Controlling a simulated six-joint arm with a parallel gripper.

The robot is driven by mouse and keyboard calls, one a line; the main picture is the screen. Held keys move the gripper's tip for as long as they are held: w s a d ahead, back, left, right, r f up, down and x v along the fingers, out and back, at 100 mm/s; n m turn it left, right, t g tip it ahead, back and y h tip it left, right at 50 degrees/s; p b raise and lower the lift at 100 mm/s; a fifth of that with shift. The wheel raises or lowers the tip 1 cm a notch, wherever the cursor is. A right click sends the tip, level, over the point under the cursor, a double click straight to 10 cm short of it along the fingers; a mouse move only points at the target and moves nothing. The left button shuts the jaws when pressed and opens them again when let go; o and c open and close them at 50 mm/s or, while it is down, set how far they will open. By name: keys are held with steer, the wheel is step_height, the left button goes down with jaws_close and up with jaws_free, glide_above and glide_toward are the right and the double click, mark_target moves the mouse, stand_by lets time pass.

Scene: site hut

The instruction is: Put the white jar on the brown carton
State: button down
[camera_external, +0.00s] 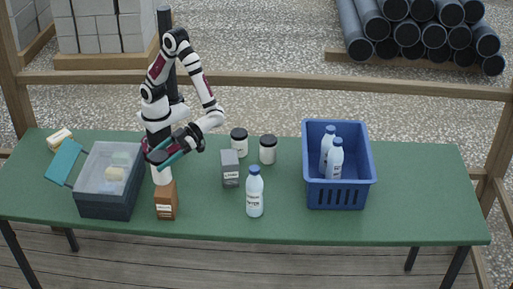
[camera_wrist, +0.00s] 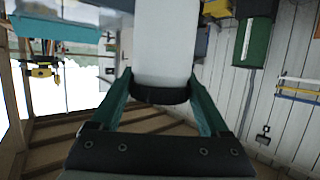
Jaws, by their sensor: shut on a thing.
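The white jar (camera_external: 161,175) is upright between the fingers of my gripper (camera_external: 161,161), which is shut on it. In the wrist view the jar's white body (camera_wrist: 165,45) and dark lid (camera_wrist: 160,95) show between the two teal fingers (camera_wrist: 160,78). The brown carton (camera_external: 166,200) stands upright on the green table, directly below the jar in the external view. The jar's lower end meets the carton's top edge in that picture; I cannot tell whether they touch. The carton cannot be made out in the wrist view.
A grey lidded bin (camera_external: 106,204) stands close left of the carton. To the right are a grey carton (camera_external: 230,175), two dark-lidded jars (camera_external: 239,147) (camera_external: 268,155), a bottle (camera_external: 255,197) and a blue crate (camera_external: 338,196) holding two bottles. The table's right end is clear.

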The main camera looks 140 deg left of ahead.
mark_target(164, 177)
steer(key=shift+f, duration=1.75)
steer(key=shift+f, duration=0.1)
jaws_free()
